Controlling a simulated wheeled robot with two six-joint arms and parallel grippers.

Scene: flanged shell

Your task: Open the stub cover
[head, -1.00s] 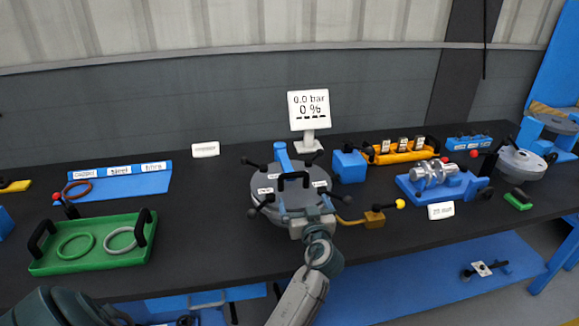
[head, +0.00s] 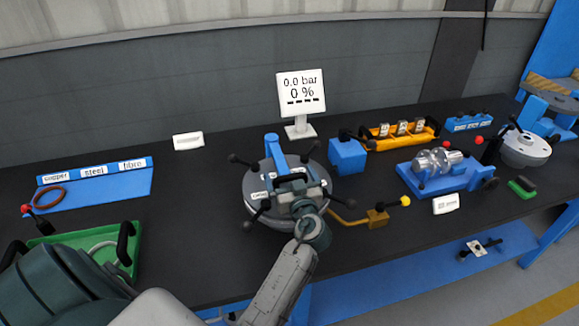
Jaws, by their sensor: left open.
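The stub cover (head: 258,185) is a round grey lid with small white labels, lying flat on the flanged shell. A blue bracket (head: 275,152) rises at its back. Dark arms with black knobs (head: 248,226) stick out around its rim. A black bar handle (head: 290,177) stands on top of the cover. My left gripper (head: 296,189) is open over the front of the cover, close to the handle. I cannot tell whether its fingers touch the handle, and it hides the cover's front middle. My right gripper is not in view.
A display (head: 301,93) reading 0.0 bar and 0 % stands behind. A blue block (head: 347,157) and a brass fitting with a yellow knob (head: 377,216) are close on the right. A green tray (head: 133,240) lies left, partly behind my arm. Bare bench lies between tray and cover.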

